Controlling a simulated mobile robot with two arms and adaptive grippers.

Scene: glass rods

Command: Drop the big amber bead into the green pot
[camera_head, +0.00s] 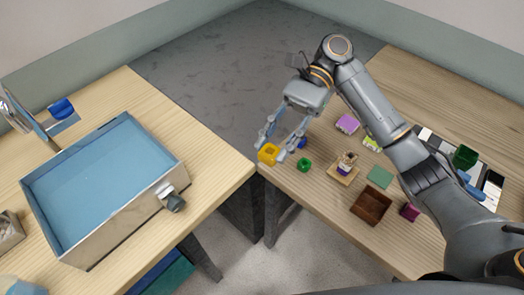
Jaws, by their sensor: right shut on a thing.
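The big amber bead (268,154), a yellow-orange block with a hole, is at the fingertips of my right gripper (280,147), over the near left corner of the right table. My right gripper is shut on it, with its fingers pointing down. A dark green, pot-like container (465,157) stands at the far right of the same table, beyond my right arm. A smaller green piece (304,165) with a dark middle lies just right of the bead. My left gripper is not in view.
On the right table (325,205) are a brown open box (371,205), a green flat square (380,177), a small wooden stand (343,170), a purple block (347,123) and a magenta block (410,211). A blue-lined bin (100,180) stands on the left table. A gap separates the tables.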

